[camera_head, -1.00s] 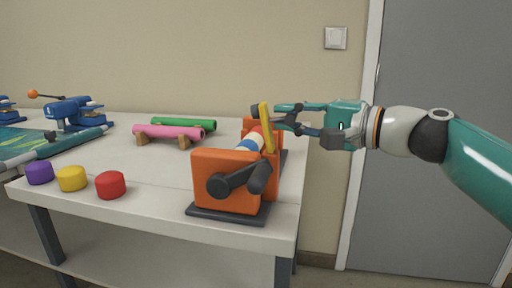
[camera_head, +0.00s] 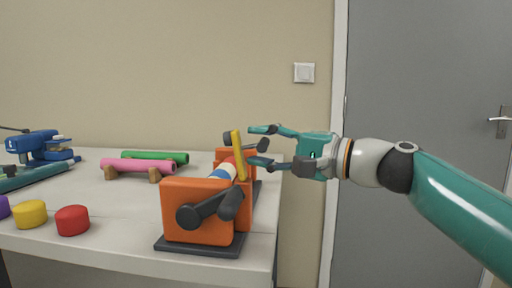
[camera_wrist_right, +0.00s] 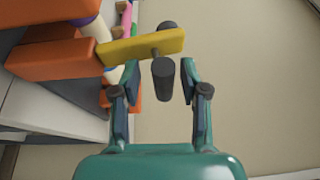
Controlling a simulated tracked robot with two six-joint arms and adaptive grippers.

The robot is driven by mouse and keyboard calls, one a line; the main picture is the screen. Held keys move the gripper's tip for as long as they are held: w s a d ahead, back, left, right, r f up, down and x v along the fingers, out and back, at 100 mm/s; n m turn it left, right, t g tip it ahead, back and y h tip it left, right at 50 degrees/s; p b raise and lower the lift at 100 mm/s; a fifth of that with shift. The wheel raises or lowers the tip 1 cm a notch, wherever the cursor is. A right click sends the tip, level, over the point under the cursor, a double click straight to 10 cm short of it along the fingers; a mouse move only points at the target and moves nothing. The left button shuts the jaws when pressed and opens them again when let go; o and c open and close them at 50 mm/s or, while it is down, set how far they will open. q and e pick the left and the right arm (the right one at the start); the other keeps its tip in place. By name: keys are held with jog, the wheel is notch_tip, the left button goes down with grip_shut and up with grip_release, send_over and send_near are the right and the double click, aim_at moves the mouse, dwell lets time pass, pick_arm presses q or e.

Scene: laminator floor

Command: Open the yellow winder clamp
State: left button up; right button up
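The yellow clamp (camera_head: 239,156) is a bar standing nearly upright on the orange winder (camera_head: 200,210), leaning slightly. In the right wrist view the yellow bar (camera_wrist_right: 145,46) crosses just beyond my fingertips. A dark grey handle (camera_wrist_right: 163,79) reaches back from the bar and lies between my right fingers, with gaps on both sides. My right gripper (camera_head: 256,145) comes in from the right, just beside the clamp, open; it also shows open in the right wrist view (camera_wrist_right: 160,75).
The winder stands near the white table's (camera_head: 120,205) right edge. Left of it are a pink roll (camera_head: 138,166), a green roll (camera_head: 155,157), a red cap (camera_head: 73,220), a yellow cap (camera_head: 30,214) and a blue device (camera_head: 38,146). A grey door (camera_head: 430,120) is at right.

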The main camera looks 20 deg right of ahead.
jog(key=shift+s, duration=0.1)
jog(key=shift+s+d+r, duration=0.1)
jog(key=shift+s+d, duration=0.15)
jog(key=v, duration=1.1)
